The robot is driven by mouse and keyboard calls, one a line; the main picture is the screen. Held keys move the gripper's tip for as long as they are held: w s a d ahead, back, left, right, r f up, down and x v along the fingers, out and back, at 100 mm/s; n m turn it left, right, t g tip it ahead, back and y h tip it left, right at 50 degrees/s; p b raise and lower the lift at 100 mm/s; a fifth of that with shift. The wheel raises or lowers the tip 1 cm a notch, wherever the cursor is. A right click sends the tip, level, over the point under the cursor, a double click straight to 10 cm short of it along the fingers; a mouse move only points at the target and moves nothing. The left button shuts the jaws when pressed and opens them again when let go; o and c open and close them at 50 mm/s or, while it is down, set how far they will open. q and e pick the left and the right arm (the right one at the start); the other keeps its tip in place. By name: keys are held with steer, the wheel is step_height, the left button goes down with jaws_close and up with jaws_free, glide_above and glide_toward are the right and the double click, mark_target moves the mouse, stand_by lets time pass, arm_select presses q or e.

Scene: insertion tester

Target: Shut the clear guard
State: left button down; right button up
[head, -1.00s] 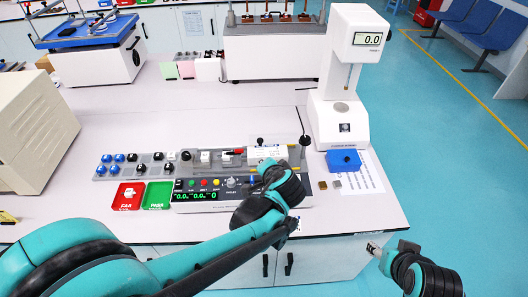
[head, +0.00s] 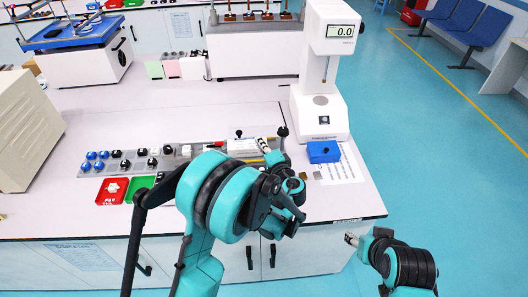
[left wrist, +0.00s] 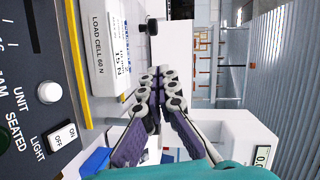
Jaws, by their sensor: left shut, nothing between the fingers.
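The insertion tester (head: 206,146) lies on the bench, its front panel mostly hidden behind my left arm. Its white load cell block (head: 243,147) also shows in the left wrist view (left wrist: 108,45), beside the dark control panel (left wrist: 40,80). I cannot make out the clear guard's outline in either view. My left gripper (head: 264,146) is at the tester's right end, just right of the load cell block. In the left wrist view its fingers (left wrist: 160,75) are together and empty. My right gripper (head: 350,239) is off the bench's front right; its jaws are too small to judge.
A white force gauge stand (head: 320,115) stands behind right, with a blue block (head: 322,152) in front of it. A red tray (head: 112,190) and green tray (head: 139,188) sit left of my arm. The bench middle behind the tester is clear.

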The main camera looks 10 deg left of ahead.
mark_target(247, 143)
arm_select(q)
steer(key=x, duration=0.3)
steer(key=shift+w+a+f+b, duration=0.15)
steer(key=shift+w+a+b, duration=0.1)
steer(key=shift+b, duration=0.1)
steer(key=shift+a+f+b, duration=0.2)
steer(key=shift+a+b, duration=0.1)
steer(key=shift+a, duration=0.9)
steer(key=shift+w+a, duration=0.2)
steer(key=shift+a, duration=0.3)
arm_select(e)
steer(key=shift+f, duration=0.85)
arm_select(q)
steer(key=s+a+b, duration=0.1)
steer(key=s+a, duration=0.2)
steer(key=a, duration=0.7)
steer(key=s+a+b, duration=0.1)
steer(key=s+a, duration=0.2)
steer(key=a, duration=0.8)
steer(key=shift+b, duration=0.3)
arm_select(e)
steer(key=shift+s+d+f, duration=0.25)
steer(key=shift+s+f, duration=0.1)
steer(key=shift+f, duration=0.3)
steer(key=shift+s+d+f, duration=0.2)
steer(key=shift+s+f, duration=0.1)
steer(key=shift+f, duration=0.3)
arm_select(q)
steer(key=shift+d, duration=0.1)
